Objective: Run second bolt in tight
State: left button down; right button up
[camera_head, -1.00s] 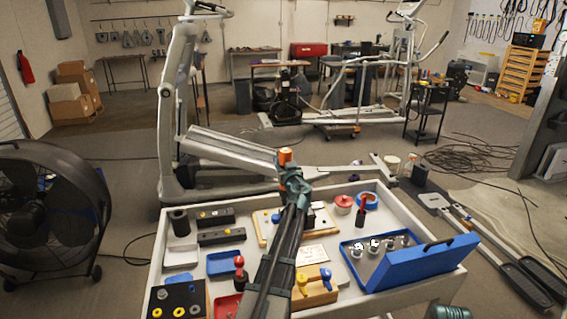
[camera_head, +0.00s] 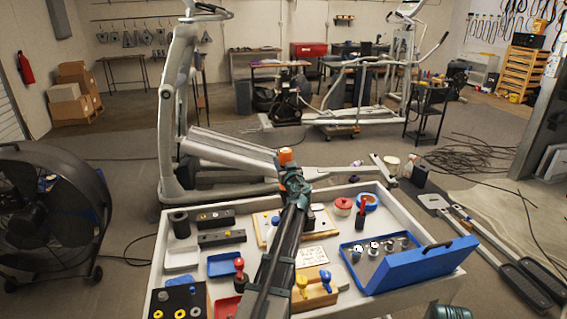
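My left arm reaches up from the bottom middle of the head view. Its teal gripper (camera_head: 290,174) is at the near end of the elliptical's grey rail (camera_head: 231,150). An orange cylinder-shaped tool (camera_head: 285,156) stands upright at the gripper's tip, and the gripper looks shut on it. The fingers are small and partly hidden by the wrist. No bolt can be made out there; the gripper and tool cover that spot. A teal part of my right arm (camera_head: 447,312) shows at the bottom edge; its fingers cannot be made out.
A black fan (camera_head: 50,205) stands left. Detached pedal arms (camera_head: 497,252) lie right.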

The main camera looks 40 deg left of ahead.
jog(key=shift+r+p, duration=0.75)
jog(key=shift+r, duration=0.2)
